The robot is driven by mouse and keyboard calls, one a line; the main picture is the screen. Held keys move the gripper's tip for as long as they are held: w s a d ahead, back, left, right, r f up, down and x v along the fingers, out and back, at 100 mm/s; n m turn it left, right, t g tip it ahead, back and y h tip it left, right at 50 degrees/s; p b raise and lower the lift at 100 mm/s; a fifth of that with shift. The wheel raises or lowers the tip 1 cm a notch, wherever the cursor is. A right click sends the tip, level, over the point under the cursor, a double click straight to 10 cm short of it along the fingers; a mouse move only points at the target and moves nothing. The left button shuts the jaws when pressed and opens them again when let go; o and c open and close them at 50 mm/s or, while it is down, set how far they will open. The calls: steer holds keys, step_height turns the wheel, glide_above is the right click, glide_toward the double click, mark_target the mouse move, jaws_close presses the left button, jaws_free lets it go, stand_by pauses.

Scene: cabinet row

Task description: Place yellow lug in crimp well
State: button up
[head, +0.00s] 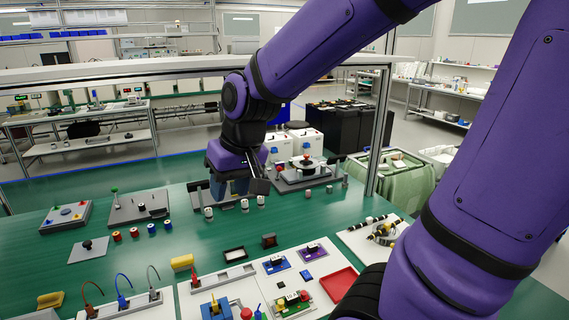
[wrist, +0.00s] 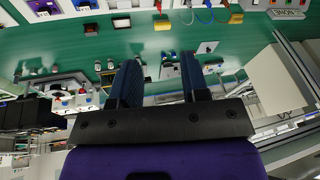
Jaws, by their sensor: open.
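My gripper (head: 229,190) hangs over the far middle of the green bench, fingers apart and empty. In the wrist view its two dark blue fingers (wrist: 160,65) stand apart with nothing between them. I cannot pick out the yellow lug for certain. A small yellow piece (head: 214,299) shows on a blue tool block (head: 211,311) at the front; a yellow spot also shows on a grey board (head: 67,216) at the far left. Both are far from my gripper. I cannot tell which opening is the crimp well.
Yellow blocks (head: 182,262) lie at the front. Small spools (head: 134,232), a red tray (head: 339,284) and circuit boards (head: 277,265) share the bench. Small cylinders (head: 208,212) stand near my gripper.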

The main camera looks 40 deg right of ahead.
steer(key=s+d+r+t+h, duration=0.1)
steer(key=s+d+r+t, duration=0.1)
steer(key=s+r, duration=0.5)
steer(key=s+d, duration=0.1)
steer(key=s, duration=0.3)
steer(key=shift+s+r+n+h, duration=0.25)
steer(key=shift+s+n+h, duration=0.05)
steer(key=shift+n, duration=0.1)
steer(key=shift+d, duration=0.1)
stand_by(0.4)
